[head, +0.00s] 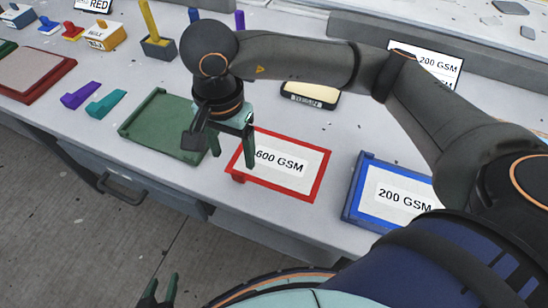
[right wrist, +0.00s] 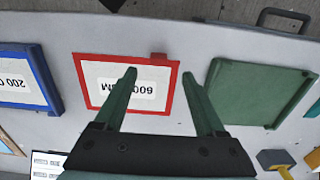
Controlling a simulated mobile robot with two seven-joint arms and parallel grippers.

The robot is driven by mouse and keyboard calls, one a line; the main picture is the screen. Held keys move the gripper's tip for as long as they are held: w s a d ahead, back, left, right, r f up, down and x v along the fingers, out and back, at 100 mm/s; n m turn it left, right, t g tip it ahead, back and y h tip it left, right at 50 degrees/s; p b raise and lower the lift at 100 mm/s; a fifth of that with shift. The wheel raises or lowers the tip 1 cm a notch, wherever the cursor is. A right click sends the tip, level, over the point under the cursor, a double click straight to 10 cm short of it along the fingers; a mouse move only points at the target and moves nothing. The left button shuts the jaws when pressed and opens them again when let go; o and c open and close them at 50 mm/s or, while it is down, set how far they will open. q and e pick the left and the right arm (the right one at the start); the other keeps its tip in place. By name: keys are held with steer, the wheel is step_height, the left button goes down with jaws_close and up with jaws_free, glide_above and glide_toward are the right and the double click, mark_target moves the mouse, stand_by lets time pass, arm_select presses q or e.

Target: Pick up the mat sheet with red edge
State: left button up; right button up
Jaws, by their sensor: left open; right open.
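The mat sheet with red edge (head: 283,165) lies flat on the bench, white with a "600 GSM" label. A small red tab sits at its near left corner. It also shows in the right wrist view (right wrist: 126,90), with the tab on its upper edge. My right gripper (head: 233,158) is open and empty above the sheet's left side. In the right wrist view its fingers (right wrist: 160,77) reach across the sheet and its right edge, apart from each other. My left gripper (head: 162,282) is open and empty low in the head view, off the bench's front edge.
A green tray (head: 152,126) lies left of the sheet, and a blue-edged "200 GSM" sheet (head: 372,206) right of it. A resin block (head: 310,95) lies behind. Purple (head: 80,95) and teal (head: 105,103) pieces lie farther left. A drawer handle (head: 121,190) sticks out of the bench front.

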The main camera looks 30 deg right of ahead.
mark_target(237, 173)
steer(key=shift+s+f, duration=0.2)
steer(key=shift+f, duration=2.85)
jaws_close()
